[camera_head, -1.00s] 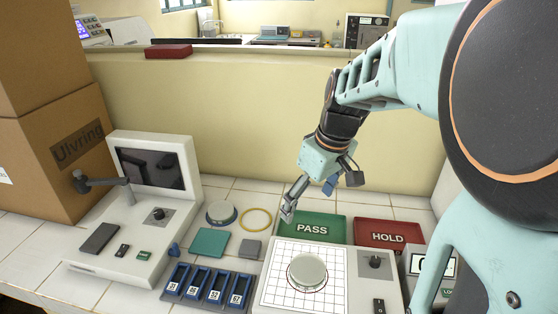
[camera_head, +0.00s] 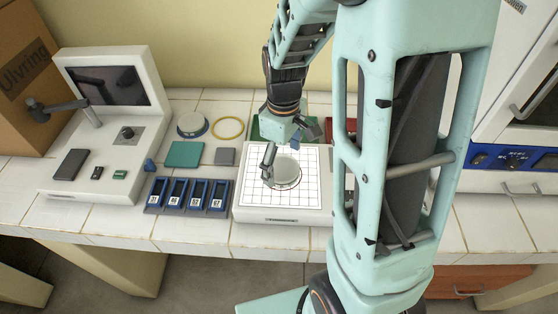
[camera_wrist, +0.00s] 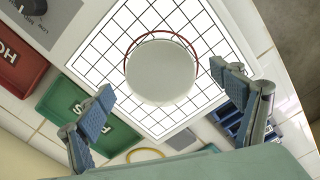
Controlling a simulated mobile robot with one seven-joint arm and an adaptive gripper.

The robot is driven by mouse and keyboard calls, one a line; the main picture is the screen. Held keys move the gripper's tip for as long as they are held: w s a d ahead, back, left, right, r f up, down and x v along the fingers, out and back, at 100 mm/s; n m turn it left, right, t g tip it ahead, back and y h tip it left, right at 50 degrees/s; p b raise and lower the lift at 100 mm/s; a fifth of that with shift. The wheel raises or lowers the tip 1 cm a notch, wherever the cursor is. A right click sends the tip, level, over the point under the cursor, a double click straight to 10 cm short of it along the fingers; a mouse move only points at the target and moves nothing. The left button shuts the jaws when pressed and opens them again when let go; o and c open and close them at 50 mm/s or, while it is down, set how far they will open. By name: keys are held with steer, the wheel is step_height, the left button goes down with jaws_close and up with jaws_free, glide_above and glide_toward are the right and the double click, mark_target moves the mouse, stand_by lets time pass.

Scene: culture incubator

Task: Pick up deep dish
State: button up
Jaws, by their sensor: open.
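A round, pale grey-green dish (camera_head: 287,171) sits on a white gridded panel (camera_head: 306,203), inside a thin dark red ring. In the wrist view the dish (camera_wrist: 161,71) shows as a plain disc, with the grid (camera_wrist: 100,30) around it. My gripper (camera_head: 267,180) is over the panel, at the dish's left side in the head view. In the wrist view my gripper (camera_wrist: 168,85) is open, its blue-padded fingers spread to either side of the dish. I cannot tell how far the fingertips are above the panel.
A second round dish with a blue rim (camera_head: 192,126) and a yellow ring (camera_head: 228,128) lie left of the panel. A blue slotted rack (camera_head: 188,196) stands close on its left. Green PASS (camera_wrist: 72,99) and red HOLD (camera_wrist: 20,62) trays lie beside it.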

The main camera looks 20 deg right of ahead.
steer(key=shift+f, duration=0.8)
steer(key=shift+c, duration=0.4)
steer(key=c, duration=1.3)
steer(key=shift+r, duration=0.2)
